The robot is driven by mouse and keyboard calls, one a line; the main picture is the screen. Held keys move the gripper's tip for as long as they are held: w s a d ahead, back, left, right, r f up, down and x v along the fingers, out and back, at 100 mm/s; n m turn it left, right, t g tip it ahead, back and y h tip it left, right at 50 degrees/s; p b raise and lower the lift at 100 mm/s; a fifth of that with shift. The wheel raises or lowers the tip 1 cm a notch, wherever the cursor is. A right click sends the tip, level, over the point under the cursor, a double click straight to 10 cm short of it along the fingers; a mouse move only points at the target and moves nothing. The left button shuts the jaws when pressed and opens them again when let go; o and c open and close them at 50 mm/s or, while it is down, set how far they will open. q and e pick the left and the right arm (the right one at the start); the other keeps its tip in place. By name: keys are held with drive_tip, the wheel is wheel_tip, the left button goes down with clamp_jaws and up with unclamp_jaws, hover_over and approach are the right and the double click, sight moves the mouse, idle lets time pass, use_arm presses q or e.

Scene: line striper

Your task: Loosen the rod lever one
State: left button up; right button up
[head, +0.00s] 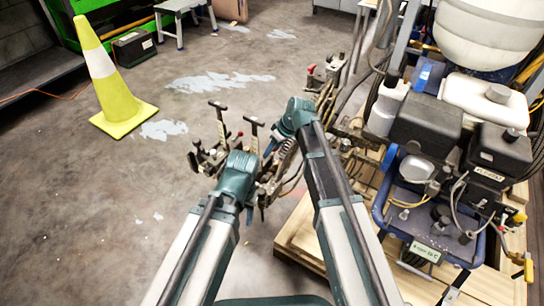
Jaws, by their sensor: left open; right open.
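Two upright rod levers with black T-shaped handles stand on the line striper's front assembly, just beyond my arms. The left rod lever (219,122) stands apart from my grippers, and the right rod lever (254,134) is close to them. I cannot tell which is rod lever one. My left gripper (250,196) is open, low beside the assembly, mostly hidden by its own wrist. My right gripper (270,148) is open, just right of the right rod lever; its fingers are small and partly hidden. I see no clear contact with a lever.
The striper's engine (428,125) and blue frame (420,207) fill the right side, above a wooden pallet (300,238). Hoses and cables run behind my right arm. A yellow cone (108,85) stands at left. The floor at left is mostly clear.

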drive_tip(key=shift+f, duration=0.2)
drive_tip(key=shift+c, duration=0.3)
clamp_jaws()
idle(1.1)
